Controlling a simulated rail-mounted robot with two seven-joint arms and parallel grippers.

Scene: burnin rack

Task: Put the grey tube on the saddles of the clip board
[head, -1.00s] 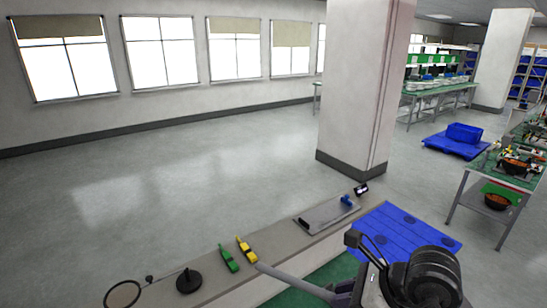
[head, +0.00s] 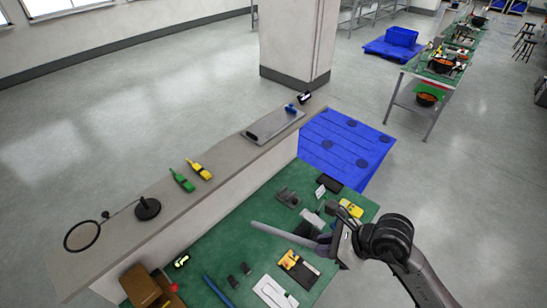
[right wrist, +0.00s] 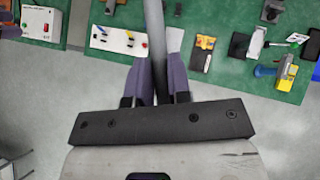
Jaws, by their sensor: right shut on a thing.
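My right gripper (head: 338,243) is shut on the grey tube (head: 285,233), which sticks out to the left above the green bench. In the right wrist view the tube (right wrist: 155,40) runs away between the two fingers (right wrist: 156,82). A white board with small fittings (right wrist: 117,38) lies left of the tube there; a white board (head: 274,292) also lies at the front of the bench in the head view. I cannot tell for sure whether this is the clip board, and its saddles are not clear.
The green bench top (head: 215,258) carries several small items, including a yellow-and-black pack (head: 298,265), dark blocks (head: 287,198) and a brown box (head: 142,287). A raised grey ledge (head: 225,165) runs behind it, with green (head: 182,180) and yellow (head: 199,170) tools and a tray (head: 273,125).

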